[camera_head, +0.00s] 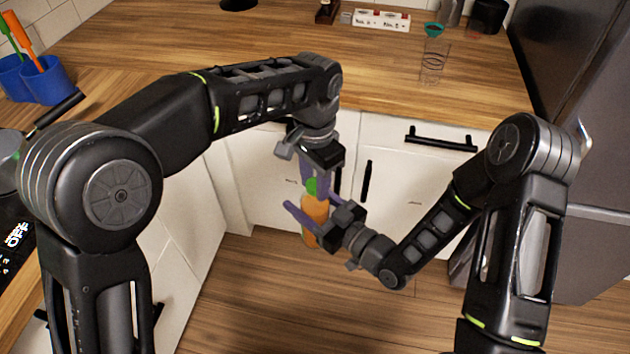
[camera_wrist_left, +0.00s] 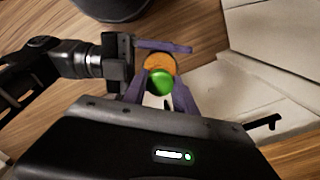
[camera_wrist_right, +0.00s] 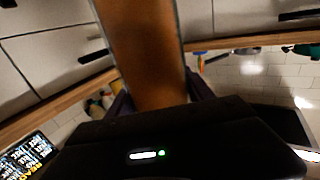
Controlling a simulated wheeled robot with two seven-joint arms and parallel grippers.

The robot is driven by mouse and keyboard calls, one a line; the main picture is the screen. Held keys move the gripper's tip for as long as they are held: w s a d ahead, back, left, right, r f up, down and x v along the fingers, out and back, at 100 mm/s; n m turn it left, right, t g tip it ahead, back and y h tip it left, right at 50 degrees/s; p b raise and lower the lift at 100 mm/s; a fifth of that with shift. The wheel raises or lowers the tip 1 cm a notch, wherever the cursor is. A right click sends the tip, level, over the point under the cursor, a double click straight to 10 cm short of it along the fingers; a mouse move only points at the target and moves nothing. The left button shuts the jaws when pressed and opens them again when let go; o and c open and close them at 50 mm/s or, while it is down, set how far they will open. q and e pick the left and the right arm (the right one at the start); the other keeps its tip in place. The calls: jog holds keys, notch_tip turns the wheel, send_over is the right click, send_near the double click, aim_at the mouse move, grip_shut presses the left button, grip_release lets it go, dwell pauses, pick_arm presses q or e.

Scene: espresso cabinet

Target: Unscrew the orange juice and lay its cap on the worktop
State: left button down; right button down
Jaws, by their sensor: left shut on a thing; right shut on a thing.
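The orange juice bottle (camera_head: 313,217) is held in the air in front of the white cabinets, roughly upright, with its green cap (camera_head: 311,186) on top. My right gripper (camera_head: 310,216) is shut on the bottle's body from the right; the orange body fills the middle of the right wrist view (camera_wrist_right: 145,50). My left gripper (camera_head: 316,184) comes down from above and is shut on the green cap, which shows between its purple fingers in the left wrist view (camera_wrist_left: 160,81). The cap sits at the bottle's top; whether its thread is loose cannot be told.
The wooden worktop (camera_head: 380,85) behind has a broad clear area. A glass with a teal top (camera_head: 434,62) stands on it at the right. Blue cups (camera_head: 45,82) stand at the far left. White cabinets with black handles (camera_head: 440,139) are close behind the bottle.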

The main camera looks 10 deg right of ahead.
pick_arm(q)
jog(key=shift+r, duration=1)
jog(key=shift+r, duration=2)
